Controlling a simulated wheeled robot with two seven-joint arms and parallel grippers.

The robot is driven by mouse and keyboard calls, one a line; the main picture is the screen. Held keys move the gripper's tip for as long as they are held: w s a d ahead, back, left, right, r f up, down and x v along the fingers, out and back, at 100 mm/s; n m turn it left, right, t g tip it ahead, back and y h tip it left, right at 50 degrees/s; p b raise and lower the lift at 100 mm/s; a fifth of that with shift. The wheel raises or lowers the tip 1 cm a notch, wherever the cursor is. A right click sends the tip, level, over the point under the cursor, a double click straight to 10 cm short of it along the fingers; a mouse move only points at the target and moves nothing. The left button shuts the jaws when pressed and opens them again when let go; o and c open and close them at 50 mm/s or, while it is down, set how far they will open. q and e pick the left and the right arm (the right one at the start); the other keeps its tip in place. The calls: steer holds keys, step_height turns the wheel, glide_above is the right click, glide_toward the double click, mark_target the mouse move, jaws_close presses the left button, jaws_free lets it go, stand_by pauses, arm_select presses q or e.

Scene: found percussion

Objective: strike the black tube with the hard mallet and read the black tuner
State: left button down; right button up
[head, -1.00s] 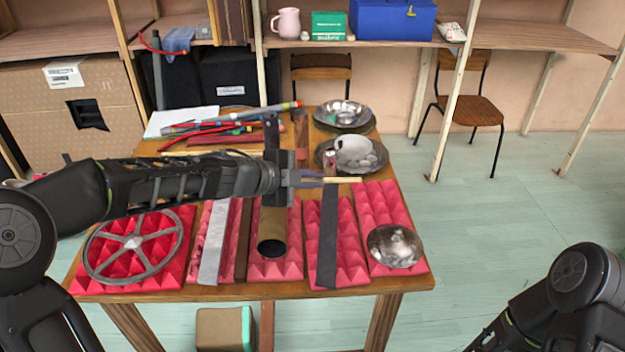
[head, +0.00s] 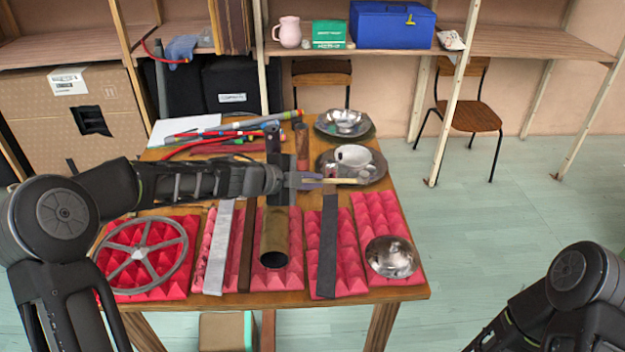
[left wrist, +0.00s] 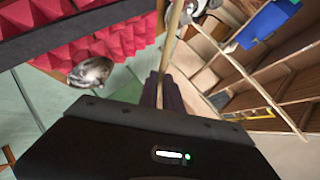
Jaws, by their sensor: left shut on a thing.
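The dark tube (head: 275,240) lies on red pyramid foam in the middle of the table, its open end towards me. My left gripper (head: 312,183) is beyond the tube and a little right of it, shut on a pale wooden stick (head: 343,181), which I take as the mallet's handle. The stick points right in the head view and also shows between the fingers in the left wrist view (left wrist: 174,45). The mallet's head cannot be made out. I cannot pick out the black tuner. My right gripper is outside the frames; only the right arm shows.
A spoked wheel (head: 138,254), a grey bar (head: 218,250), a dark bar (head: 328,255) and a metal dome (head: 391,256) lie on foam around the tube. Metal bowls (head: 345,121), a white cup (head: 354,157) and several coloured tubes (head: 262,118) crowd the back.

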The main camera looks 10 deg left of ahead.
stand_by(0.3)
arm_select(q)
steer(key=w+a+f+m+h+p, duration=0.2)
steer(key=w+a, duration=0.1)
steer(key=w, duration=0.3)
steer(key=s+d+b, duration=0.1)
steer(key=s+b, duration=0.2)
steer(key=s, duration=0.3)
steer(key=shift+s+r, duration=0.2)
steer(key=shift+s, duration=0.1)
steer(key=shift+d, duration=0.1)
